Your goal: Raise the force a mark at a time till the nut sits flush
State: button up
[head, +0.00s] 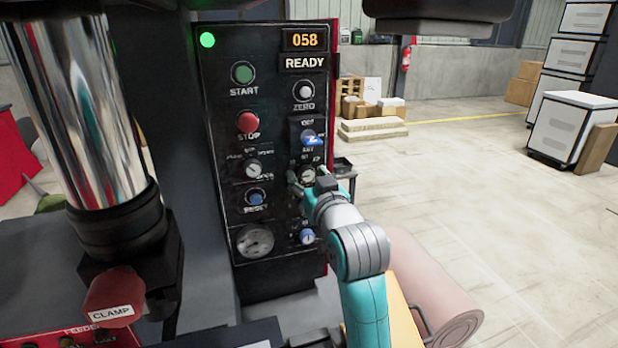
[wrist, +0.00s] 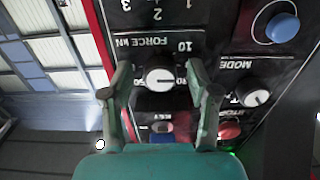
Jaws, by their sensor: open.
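My gripper (head: 308,178) is at the dark control panel, in front of the force knob (head: 307,173). In the wrist view its fingers (wrist: 160,82) are open, one on each side of the force knob (wrist: 160,76), which is pale and round with a dark pointer line. The picture is upside down there, with "FORCE kN" lettering and scale numbers by the knob. I cannot tell whether the fingers touch it. The display (head: 305,40) reads 058, with READY (head: 305,63) below it. A shiny press cylinder (head: 80,100) stands at the left. No nut is in view.
The panel also bears a green START button (head: 242,73), a red STOP button (head: 248,122), a mode knob (wrist: 254,97), a blue key switch (head: 309,138) close above my gripper and a gauge (head: 255,241). A red CLAMP knob (head: 112,290) is at the lower left.

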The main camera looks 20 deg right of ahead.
grip_shut()
jog(key=shift+m, duration=0.4)
jog(key=m, duration=0.3)
jog(key=shift+m, duration=0.3)
jog(key=m, duration=0.4)
jog(key=shift+m, duration=0.3)
dwell(0.4)
